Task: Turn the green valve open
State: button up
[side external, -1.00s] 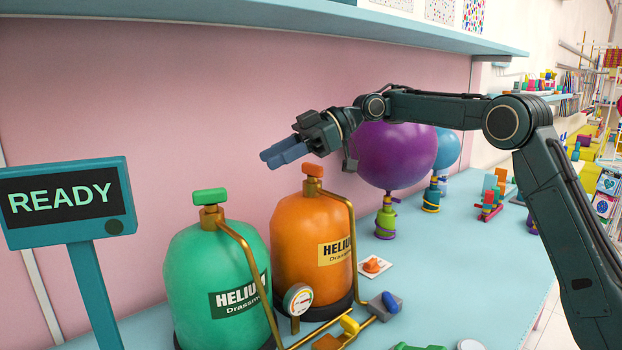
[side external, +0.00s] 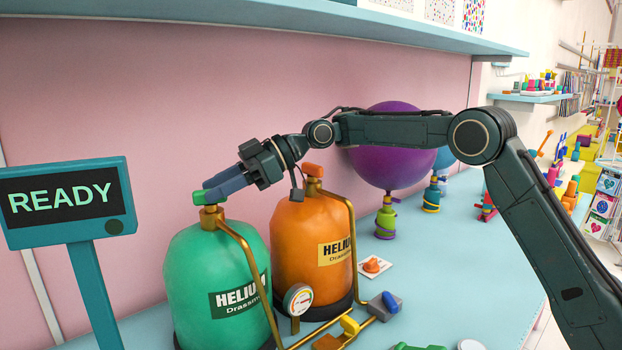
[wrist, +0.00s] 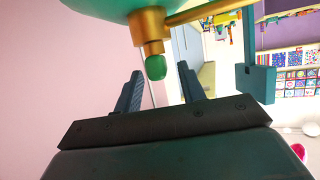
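The green valve (side external: 199,197) is a small green handle on the brass neck of the green helium tank (side external: 195,265). In the wrist view the valve (wrist: 156,68) hangs below the brass neck, upside down. My gripper (side external: 212,191) is at the valve, its blue fingers overlapping it in the side view. In the wrist view my gripper (wrist: 159,76) is open, and the valve appears between the two fingertips. I cannot tell whether either finger touches it. The fingers hide part of the valve in the side view.
An orange helium tank (side external: 300,240) with an orange valve (side external: 313,170) stands close beside, under my wrist. A READY display (side external: 62,200) stands at left. A purple balloon (side external: 385,150) is behind my arm. A gauge (side external: 298,300) sits in front. A shelf (side external: 300,22) runs overhead.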

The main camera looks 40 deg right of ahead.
jog(key=shift+x, duration=1)
jog(key=shift+c, duration=0.2)
grip_shut()
jog(key=shift+n+g, duration=0.7)
jog(key=shift+g, duration=0.1)
jog(key=shift+o, duration=0.2)
grip_release()
